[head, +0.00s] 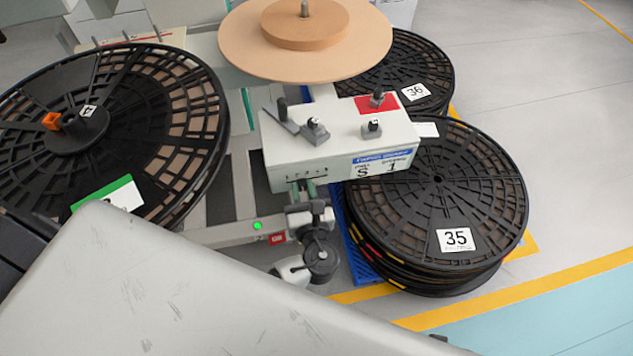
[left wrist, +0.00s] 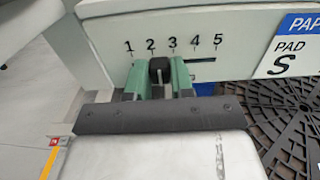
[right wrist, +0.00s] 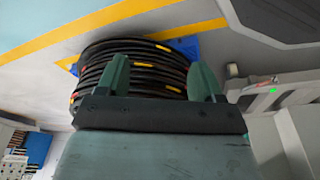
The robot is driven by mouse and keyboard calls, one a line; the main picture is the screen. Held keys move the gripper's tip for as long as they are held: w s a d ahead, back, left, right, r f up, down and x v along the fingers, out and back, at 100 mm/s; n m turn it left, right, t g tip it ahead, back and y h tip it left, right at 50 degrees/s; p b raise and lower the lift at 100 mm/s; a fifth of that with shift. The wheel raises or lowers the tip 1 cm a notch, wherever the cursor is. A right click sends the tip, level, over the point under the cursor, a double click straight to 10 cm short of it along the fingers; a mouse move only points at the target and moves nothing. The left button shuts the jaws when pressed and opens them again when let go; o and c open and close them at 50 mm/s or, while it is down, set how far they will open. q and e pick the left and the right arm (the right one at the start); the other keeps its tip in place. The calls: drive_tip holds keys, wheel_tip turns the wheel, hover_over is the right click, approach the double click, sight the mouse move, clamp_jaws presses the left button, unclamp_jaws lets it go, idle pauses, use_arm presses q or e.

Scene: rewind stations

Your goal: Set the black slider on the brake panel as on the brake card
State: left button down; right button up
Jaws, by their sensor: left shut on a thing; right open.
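The brake panel (head: 285,178) is the front face of a pale box, with a slot under the numbers 1 to 5. The black slider (left wrist: 158,68) stands in the slot, below and between 2 and 3, nearer 2 as seen. My left gripper (left wrist: 158,80) is shut on it, a green finger on each side; in the head view the gripper (head: 305,190) is at the panel's lower edge. A card with a blue band (head: 382,164) on the panel shows a large S and a 1; the left wrist view cuts it off. My right gripper (right wrist: 162,80) is open and empty.
Black reels, one labelled 35 (head: 478,190), are stacked right of the panel on a blue pallet. A large black reel (head: 150,110) is at the left. Levers and knobs (head: 312,130) stand on the box top, with a brown disc (head: 345,60) behind.

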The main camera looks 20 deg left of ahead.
sight(285, 182)
use_arm(q)
drive_tip(key=s+a, duration=0.1)
drive_tip(key=s+a+p, duration=0.1)
drive_tip(key=shift+a, duration=0.3)
drive_tip(key=shift+w+f, duration=0.1)
use_arm(e)
drive_tip(key=s+f, duration=0.2)
drive_tip(key=f, duration=0.1)
drive_tip(key=s+f, duration=0.1)
drive_tip(key=shift+s+d+f, duration=0.15)
drive_tip(key=shift+d+f, duration=0.15)
drive_tip(key=shift+f, duration=0.1)
use_arm(q)
drive_tip(key=c, duration=1)
unclamp_jaws()
drive_tip(key=shift+a, duration=0.2)
drive_tip(key=shift+o, duration=0.2)
drive_tip(key=shift+d, duration=0.1)
